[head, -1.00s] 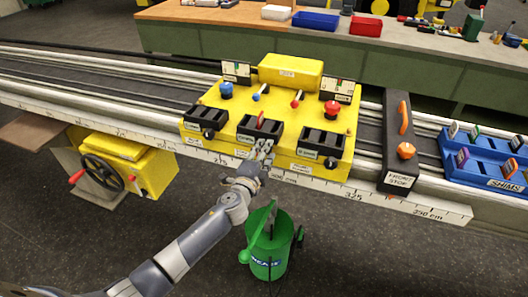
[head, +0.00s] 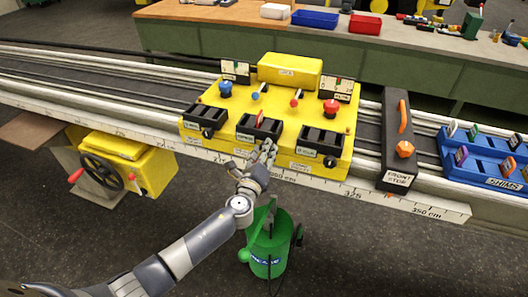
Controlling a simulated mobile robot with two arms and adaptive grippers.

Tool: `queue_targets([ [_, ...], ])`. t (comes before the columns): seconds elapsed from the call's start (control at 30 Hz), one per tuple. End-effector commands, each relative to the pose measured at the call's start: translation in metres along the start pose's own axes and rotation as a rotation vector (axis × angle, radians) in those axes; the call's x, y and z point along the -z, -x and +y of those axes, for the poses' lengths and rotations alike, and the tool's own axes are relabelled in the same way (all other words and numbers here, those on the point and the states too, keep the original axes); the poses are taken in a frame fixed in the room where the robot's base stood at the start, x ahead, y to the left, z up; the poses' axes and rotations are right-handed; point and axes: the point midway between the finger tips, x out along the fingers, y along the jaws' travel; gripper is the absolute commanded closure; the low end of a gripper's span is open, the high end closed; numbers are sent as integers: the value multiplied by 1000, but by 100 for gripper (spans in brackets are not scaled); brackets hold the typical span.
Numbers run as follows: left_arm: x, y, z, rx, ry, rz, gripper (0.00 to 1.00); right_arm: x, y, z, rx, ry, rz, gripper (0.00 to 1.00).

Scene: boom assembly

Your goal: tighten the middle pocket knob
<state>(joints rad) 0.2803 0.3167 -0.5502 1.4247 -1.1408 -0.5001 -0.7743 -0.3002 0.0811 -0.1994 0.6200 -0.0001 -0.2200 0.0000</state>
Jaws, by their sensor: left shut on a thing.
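The yellow carriage (head: 225,118) sits on the long rail and has three black pockets along its front. The middle pocket (head: 245,129) holds an upright red-topped piece (head: 259,120). My left gripper (head: 264,150) is at the carriage's front face, just below and right of the middle pocket. Its fingers are shut on the middle pocket knob, which they hide. The left pocket knob (head: 208,132) and the right pocket knob (head: 330,161) show as small black knobs on their pockets. My right gripper is out of view.
A front stop (head: 397,150) with an orange knob stands right of the carriage, then a blue shims tray (head: 485,165). A green grease bucket (head: 268,255) stands below my left wrist. A yellow handwheel box (head: 140,165) is at left. A workbench (head: 220,40) runs behind.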

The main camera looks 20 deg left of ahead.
Motion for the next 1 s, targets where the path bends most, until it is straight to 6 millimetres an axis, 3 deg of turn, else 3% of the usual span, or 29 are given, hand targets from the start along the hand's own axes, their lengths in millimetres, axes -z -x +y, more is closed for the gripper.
queue_targets([
  [0.4,1,0,1,3,-261,-23,90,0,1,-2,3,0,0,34],
  [1.0,1,0,1,3,-334,-29,90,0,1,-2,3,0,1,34],
])
